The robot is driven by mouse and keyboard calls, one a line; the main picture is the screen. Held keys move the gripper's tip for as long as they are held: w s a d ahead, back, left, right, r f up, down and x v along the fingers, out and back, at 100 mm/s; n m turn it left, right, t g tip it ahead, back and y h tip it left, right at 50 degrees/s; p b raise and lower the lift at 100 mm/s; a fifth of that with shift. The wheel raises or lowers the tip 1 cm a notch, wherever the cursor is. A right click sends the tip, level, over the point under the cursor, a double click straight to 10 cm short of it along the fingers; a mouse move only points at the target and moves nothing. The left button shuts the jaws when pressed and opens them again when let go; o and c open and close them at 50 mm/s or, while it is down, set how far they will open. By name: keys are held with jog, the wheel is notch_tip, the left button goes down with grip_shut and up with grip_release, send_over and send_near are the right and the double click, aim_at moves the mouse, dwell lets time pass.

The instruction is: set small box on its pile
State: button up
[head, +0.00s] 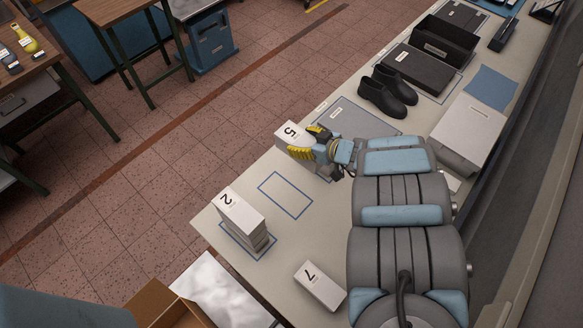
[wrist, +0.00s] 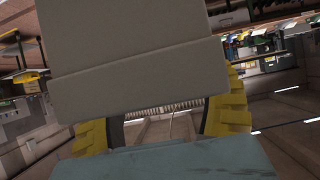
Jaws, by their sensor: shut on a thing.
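My gripper (head: 318,145) has yellow fingers and is shut on a white box marked 5 (head: 291,133). In the wrist view the box (wrist: 135,85) fills the upper middle, pale grey with a lid edge, between the two yellow fingers (wrist: 165,130). I cannot tell how far the box is above the table; my gripper hides its right part. An empty blue outlined rectangle (head: 286,195) lies just in front of it on the table. A white box marked 2 (head: 239,213) tops a small pile inside another blue outline at the table's front left.
A white box marked 7 (head: 320,287) lies on the pale table (head: 262,279) near my arm. Behind are a grey mat (head: 352,122), black shoes (head: 387,92), dark boxes (head: 418,69) and a large pale box (head: 467,131). An open carton (head: 170,306) is at lower left.

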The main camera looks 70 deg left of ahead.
jog(key=shift+s+d+f+b, duration=0.1)
jog(key=shift+s+f+b, duration=0.95)
jog(key=shift+f, duration=3.1)
jog(key=shift+s+f+b, duration=0.9)
jog(key=shift+f+b, duration=0.25)
jog(key=shift+f, duration=2.95)
jog(key=shift+s+d+f+b, duration=0.1)
jog(key=shift+s+f+b, duration=0.95)
jog(key=shift+f, duration=3.1)
jog(key=shift+w+f, duration=0.1)
jog(key=o, duration=1.2)
jog(key=shift+o, duration=0.2)
jog(key=shift+w+d+r, duration=0.25)
jog(key=shift+d+r, duration=0.05)
jog(key=shift+r, duration=0.1)
jog(key=v, duration=1.1)
jog(key=shift+p, duration=0.3)
